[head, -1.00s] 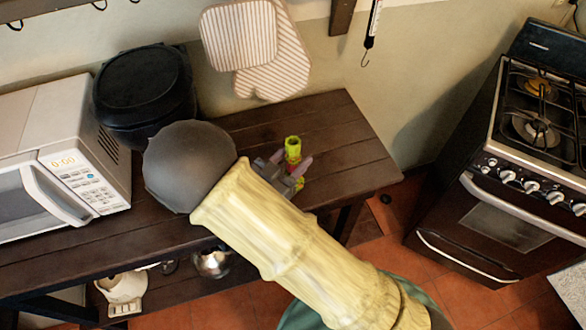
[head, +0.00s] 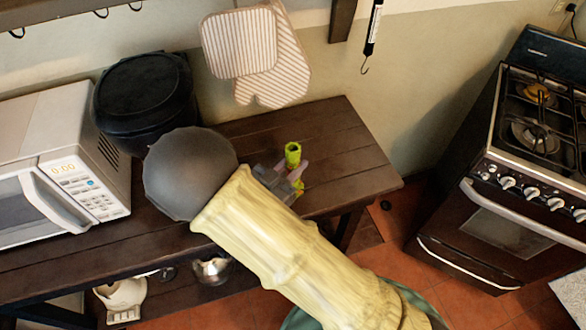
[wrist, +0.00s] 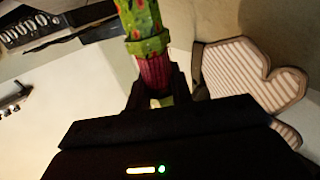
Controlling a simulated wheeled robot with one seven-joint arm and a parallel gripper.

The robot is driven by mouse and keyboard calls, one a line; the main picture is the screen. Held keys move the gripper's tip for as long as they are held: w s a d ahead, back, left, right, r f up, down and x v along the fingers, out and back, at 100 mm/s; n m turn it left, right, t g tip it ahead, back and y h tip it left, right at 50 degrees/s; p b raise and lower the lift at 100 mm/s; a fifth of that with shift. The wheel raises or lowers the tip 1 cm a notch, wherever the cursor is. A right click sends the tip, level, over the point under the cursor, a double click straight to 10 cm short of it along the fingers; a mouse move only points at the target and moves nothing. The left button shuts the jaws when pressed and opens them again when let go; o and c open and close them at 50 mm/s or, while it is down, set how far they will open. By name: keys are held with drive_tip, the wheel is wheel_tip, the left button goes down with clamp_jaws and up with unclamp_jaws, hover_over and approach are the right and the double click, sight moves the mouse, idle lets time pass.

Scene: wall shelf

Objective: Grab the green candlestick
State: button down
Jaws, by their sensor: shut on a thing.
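The green candlestick (head: 292,154) shows in the head view above the right part of the dark wooden table, with its hollow top up. My gripper (head: 289,178) is shut around its lower part, and a bit of yellow-green shows below the fingers. In the wrist view the candlestick (wrist: 148,42) is green with red spots above a ring and pink below it. There my gripper (wrist: 158,88) holds the pink part between its fingers. The base is mostly hidden, so I cannot tell whether it touches the table.
The table (head: 345,150) is clear around the candlestick. A black pot (head: 145,90) and a microwave (head: 65,165) stand to the left. Striped oven mitts (head: 270,50) and a hook scale (head: 373,30) hang on the wall behind. A stove (head: 510,170) stands at the right.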

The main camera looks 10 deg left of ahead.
wheel_tip(320, 180, up, 10)
drive_tip(key=shift+f, duration=0.1)
idle(0.4)
idle(0.5)
